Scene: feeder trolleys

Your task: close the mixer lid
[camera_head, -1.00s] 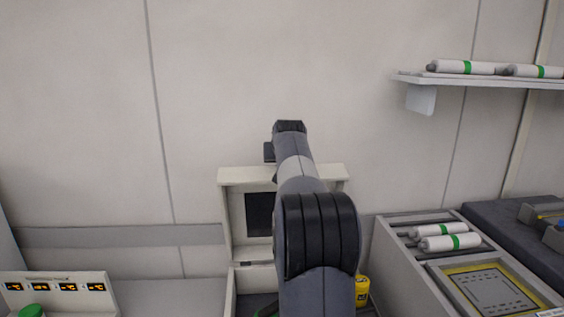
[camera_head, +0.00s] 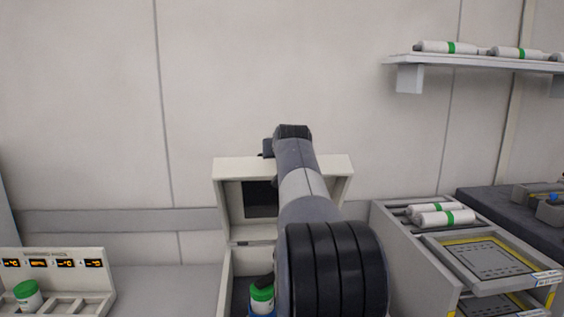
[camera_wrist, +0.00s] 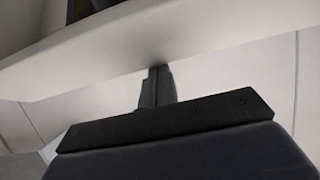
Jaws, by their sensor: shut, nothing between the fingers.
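The mixer (camera_head: 226,292) is a white box at the lower middle of the head view. Its lid (camera_head: 228,168) stands raised at the back, with a dark panel inside. A green-capped jar (camera_head: 262,298) sits inside the mixer, partly hidden by my arm. In the wrist view, my gripper (camera_wrist: 156,84) is shut and empty. Its fingertips are at the edge of a broad white surface, which appears to be the lid (camera_wrist: 150,45); I cannot tell whether they touch. In the head view my arm reaches over the mixer to the lid, and the gripper's fingers are hidden.
A rack (camera_head: 58,307) with a green-capped jar (camera_head: 27,294) stands at the left. A grey trolley (camera_head: 405,255) with white-green cylinders (camera_head: 443,218) stands close on the right. A wall shelf (camera_head: 470,64) holds more cylinders at the upper right. Bare counter lies left of the mixer.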

